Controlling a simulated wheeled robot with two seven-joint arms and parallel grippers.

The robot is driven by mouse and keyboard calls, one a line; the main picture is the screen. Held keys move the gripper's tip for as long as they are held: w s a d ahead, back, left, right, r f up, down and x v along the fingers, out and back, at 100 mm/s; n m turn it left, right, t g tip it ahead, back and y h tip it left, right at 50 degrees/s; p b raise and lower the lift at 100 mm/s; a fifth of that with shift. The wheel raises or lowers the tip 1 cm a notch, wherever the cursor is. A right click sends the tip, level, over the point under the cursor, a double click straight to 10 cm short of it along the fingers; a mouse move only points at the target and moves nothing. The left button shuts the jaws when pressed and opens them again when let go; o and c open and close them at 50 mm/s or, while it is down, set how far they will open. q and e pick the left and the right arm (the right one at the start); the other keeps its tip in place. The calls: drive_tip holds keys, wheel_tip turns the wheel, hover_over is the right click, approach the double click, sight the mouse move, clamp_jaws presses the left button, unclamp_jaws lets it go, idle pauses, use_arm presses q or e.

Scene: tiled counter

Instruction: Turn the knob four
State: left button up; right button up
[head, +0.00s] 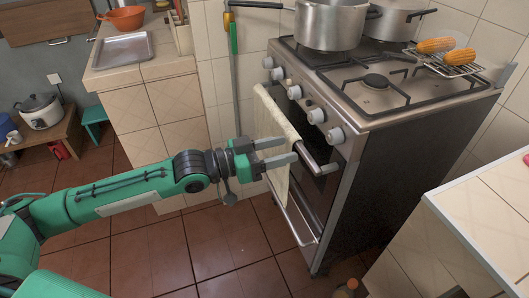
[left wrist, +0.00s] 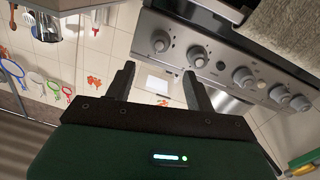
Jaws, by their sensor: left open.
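The stove front has a row of round grey knobs. In the head view the nearest knob (head: 335,136) is at the right end, and the knob beside it (head: 316,115) is second from that end. My left gripper (head: 290,151) is open and empty, in front of the oven door and below the knob row. In the left wrist view my open fingers (left wrist: 158,68) point toward the panel; the end knob (left wrist: 160,41) is beyond the gap and another knob (left wrist: 197,56) is beyond the right finger. Neither appears touched. No knob number is readable. My right gripper is out of view.
A cloth (head: 280,140) hangs over the oven handle (head: 305,158), close to my left gripper. Pots (head: 330,25) and a rack (head: 450,66) with corn stand on the stove. A white-edged counter (head: 470,235) is at the right. Floor (head: 230,240) below my arm is clear.

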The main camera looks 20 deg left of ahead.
use_arm(q)
drive_tip(key=shift+v, duration=1.65)
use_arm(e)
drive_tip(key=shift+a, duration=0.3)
